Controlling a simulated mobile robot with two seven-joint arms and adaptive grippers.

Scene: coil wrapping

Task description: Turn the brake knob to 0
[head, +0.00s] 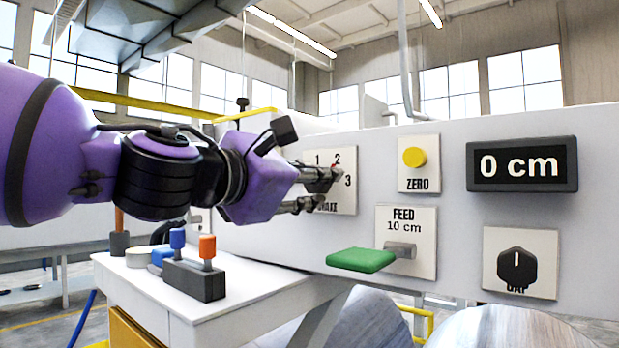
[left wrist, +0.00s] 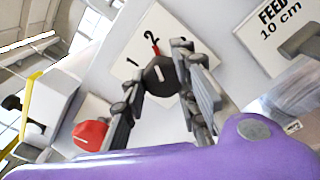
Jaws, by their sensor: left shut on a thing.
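The brake knob (left wrist: 161,74) is dark with a white line on its face. It is on a white plate (head: 347,203) marked 1, 2 and 3; no 0 shows. A red pointer (left wrist: 155,48) at the knob is by the 2. My left gripper (head: 328,190) comes in from the left and is shut on the knob, one finger on each side in the left wrist view. In the head view the gripper hides most of the knob and part of the plate's label. My right gripper is not in view.
Right of the plate are a yellow ZERO button (head: 414,157), a display (head: 521,164) reading 0 cm, a green FEED paddle (head: 360,260) that sticks out, and a black knob (head: 517,268). A white bench (head: 230,310) with colored-handled tools stands below my arm. A red part (left wrist: 91,135) shows in the left wrist view.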

